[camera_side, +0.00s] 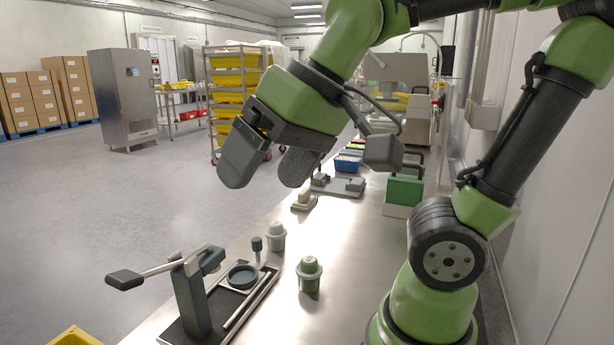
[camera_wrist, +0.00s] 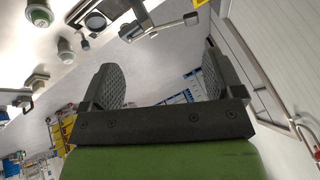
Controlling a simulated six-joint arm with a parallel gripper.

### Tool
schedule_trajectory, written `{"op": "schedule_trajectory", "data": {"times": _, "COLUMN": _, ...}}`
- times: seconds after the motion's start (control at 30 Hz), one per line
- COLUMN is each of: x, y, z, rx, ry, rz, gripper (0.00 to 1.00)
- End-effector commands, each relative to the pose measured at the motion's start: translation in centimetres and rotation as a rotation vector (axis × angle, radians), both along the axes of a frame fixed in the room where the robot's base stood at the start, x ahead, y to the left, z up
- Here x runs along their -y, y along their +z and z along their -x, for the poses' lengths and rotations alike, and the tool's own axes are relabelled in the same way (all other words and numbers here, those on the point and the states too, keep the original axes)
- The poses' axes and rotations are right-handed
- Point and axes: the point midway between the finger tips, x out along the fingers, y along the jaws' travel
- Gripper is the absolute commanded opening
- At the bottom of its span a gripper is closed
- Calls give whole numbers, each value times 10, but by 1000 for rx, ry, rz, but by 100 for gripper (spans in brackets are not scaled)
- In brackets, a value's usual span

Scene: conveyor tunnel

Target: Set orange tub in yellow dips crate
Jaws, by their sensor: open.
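My gripper (camera_side: 266,174) is open and empty, high above the bench, with its two dark pads apart. The gripper also shows in the wrist view (camera_wrist: 160,78), with nothing between the pads. A yellow crate (camera_side: 75,338) shows only as a corner at the bottom left of the side view, well below my gripper; I cannot read a label on it. A small yellow patch at the top edge of the wrist view (camera_wrist: 201,3) may be the same crate. I cannot make out an orange tub in either view.
A lever press (camera_side: 190,290) stands on the bench's near left. A pale lidded tub (camera_side: 277,237) and a green one (camera_side: 309,277) stand beside it. A blue bin (camera_side: 347,164) and a green block (camera_side: 404,190) are farther back. A wall runs along the right.

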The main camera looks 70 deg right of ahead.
Motion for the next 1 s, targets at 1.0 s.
{"op": "schedule_trajectory", "data": {"times": 1.0, "x": 15, "y": -13, "z": 39, "rx": 102, "ry": -81, "rz": -16, "gripper": 86}}
